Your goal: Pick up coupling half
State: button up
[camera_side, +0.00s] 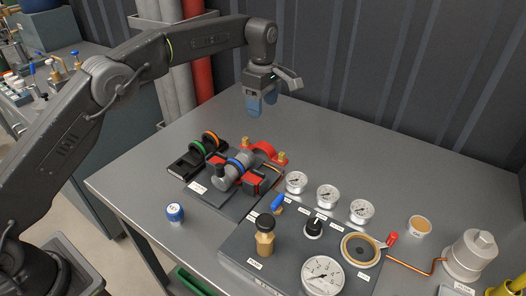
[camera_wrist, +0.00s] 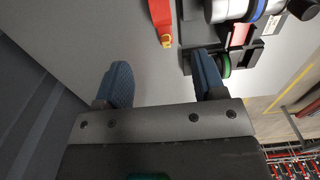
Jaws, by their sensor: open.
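My gripper (camera_side: 260,106) is open and empty, high above the back of the grey bench (camera_side: 330,135). Its two blue fingers also show apart in the wrist view (camera_wrist: 160,65), with bare bench between them. The coupling assembly sits in front of and below it: a grey cylindrical part (camera_side: 222,178) with a blue ring (camera_side: 235,163) lies between red blocks. Behind it to the left, a black holder (camera_side: 180,167) carries a green ring (camera_side: 196,148) and an orange ring (camera_side: 209,137). I cannot tell which part is the coupling half. In the wrist view, my right finger overlaps part of the black holder.
Several gauges (camera_side: 326,193), a brass fitting (camera_side: 265,243) and a blue-capped pot (camera_side: 175,213) stand nearer the front. The bench's back is clear; a ribbed wall (camera_side: 400,80) rises behind it.

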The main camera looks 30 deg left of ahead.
aim_at(263, 145)
notch_tip(263, 145, down, 13)
jog(key=shift+s+d+r, duration=0.1)
jog(key=shift+d, duration=0.05)
dwell(0.4)
jog(key=shift+c, duration=0.4)
jog(key=c, duration=1)
jog(key=shift+r, duration=0.1)
